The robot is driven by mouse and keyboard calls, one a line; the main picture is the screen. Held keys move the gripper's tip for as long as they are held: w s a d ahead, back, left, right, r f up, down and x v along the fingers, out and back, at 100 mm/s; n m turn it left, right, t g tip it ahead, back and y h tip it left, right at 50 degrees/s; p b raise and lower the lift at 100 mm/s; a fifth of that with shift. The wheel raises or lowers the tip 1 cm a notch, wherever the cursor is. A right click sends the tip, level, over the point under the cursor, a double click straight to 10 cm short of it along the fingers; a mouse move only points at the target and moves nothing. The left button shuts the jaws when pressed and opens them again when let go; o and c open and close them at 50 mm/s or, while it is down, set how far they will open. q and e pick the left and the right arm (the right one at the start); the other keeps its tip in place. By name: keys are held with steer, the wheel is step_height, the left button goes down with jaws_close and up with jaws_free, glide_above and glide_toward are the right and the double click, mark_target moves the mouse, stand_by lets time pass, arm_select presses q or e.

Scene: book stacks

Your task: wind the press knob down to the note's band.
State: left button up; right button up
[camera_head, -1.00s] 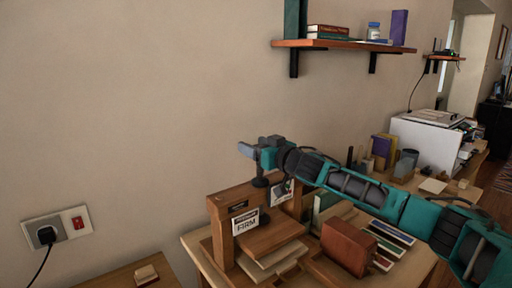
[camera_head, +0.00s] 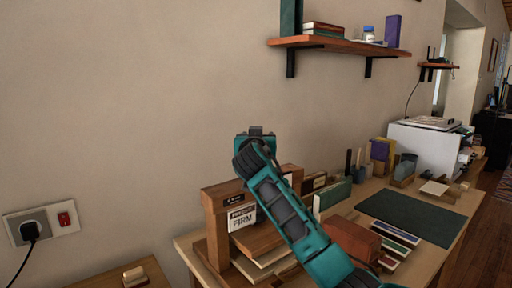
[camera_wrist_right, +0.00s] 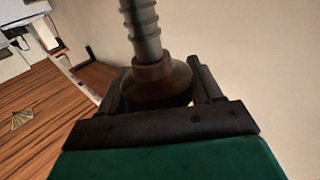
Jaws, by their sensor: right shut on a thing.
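The wooden book press (camera_head: 215,225) stands on the table, with a white note reading "FIRM" (camera_head: 242,218) on its front and a small dark label (camera_head: 234,198) above it. My right gripper (camera_head: 256,132) is above the press, its arm crossing in front of the press's right side. In the right wrist view, my right gripper (camera_wrist_right: 172,92) is shut on the brown press knob (camera_wrist_right: 162,80), a finger on each side. A ridged metal screw (camera_wrist_right: 141,25) runs from the knob. The knob is hidden by my gripper in the head view. My left gripper is not in view.
A red-brown book block (camera_head: 350,241) and several thin books (camera_head: 397,232) lie right of the press, near my right arm. A wall shelf (camera_head: 345,45) hangs above; a white printer (camera_head: 425,145) stands further back.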

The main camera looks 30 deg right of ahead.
steer(key=shift+s+d+r+m+g+h+b, duration=0.1)
steer(key=shift+r+m+g+h+b, duration=0.1)
steer(key=shift+m+g+h+b, duration=0.4)
steer(key=shift+s+d+r+m+g+h+b, duration=0.15)
steer(key=shift+m+g+h+b, duration=0.15)
steer(key=shift+m+g+h, duration=0.6)
steer(key=shift+w+r+h, duration=0.1)
steer(key=shift+h, duration=0.2)
steer(key=o, duration=1)
steer(key=shift+a+f, duration=0.1)
steer(key=shift+f, duration=0.1)
steer(key=shift+c, duration=0.2)
steer(key=shift+s+a+f, duration=0.1)
steer(key=shift+s+a, duration=0.2)
steer(key=shift+a, duration=0.2)
steer(key=v, duration=1.1)
steer(key=shift+s+a, duration=0.25)
